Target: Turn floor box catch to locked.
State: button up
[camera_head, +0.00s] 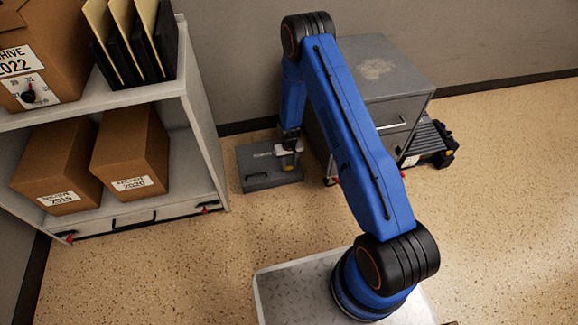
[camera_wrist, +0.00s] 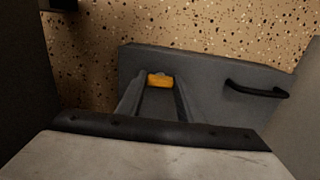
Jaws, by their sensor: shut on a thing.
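The floor box (camera_head: 258,172) is a low dark grey box on the speckled floor, between the shelf unit and the grey cabinet. It also shows in the wrist view (camera_wrist: 212,100), with a black handle (camera_wrist: 256,90) on it. The catch (camera_wrist: 160,80) shows as a small orange-yellow piece on the box, and as a yellowish spot in the head view (camera_head: 287,166). My gripper (camera_head: 289,157) reaches down over the right part of the box. In the wrist view its two fingers (camera_wrist: 160,88) close in on the catch. The catch's exact turn position cannot be read.
A white shelf unit (camera_head: 190,95) with archive boxes (camera_head: 130,158) stands at the left. A grey metal cabinet (camera_head: 385,75) stands close to the right of the floor box, with a black ribbed object (camera_head: 430,142) beside it. Floor in front is clear.

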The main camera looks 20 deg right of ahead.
dwell(0.4)
jog(key=o, duration=1.1)
jog(key=shift+r, duration=0.1)
notch_tip(320, 180, up, 17)
jog(key=shift+r, duration=0.15)
jog(key=s+d+r+t, duration=0.1)
jog(key=s+r, duration=0.3)
jog(key=r, duration=0.7)
jog(key=s+d+r, duration=0.2)
jog(key=s+r, duration=0.3)
jog(key=r, duration=0.7)
jog(key=s+d+r+t, duration=0.1)
jog(key=s+r, duration=0.3)
jog(key=r, duration=0.7)
jog(key=s+d+r+t, duration=0.1)
jog(key=s+r, duration=0.3)
jog(key=s, duration=0.6)
jog(key=s+d+r+t, duration=0.1)
jog(key=s+r, duration=0.3)
jog(key=s, duration=0.6)
jog(key=s+d+r, duration=0.1)
jog(key=s+r, duration=0.4)
jog(key=s, duration=0.5)
jog(key=shift+s+r+t, duration=0.1)
jog(key=shift+s+t, duration=0.15)
jog(key=shift+t, duration=0.15)
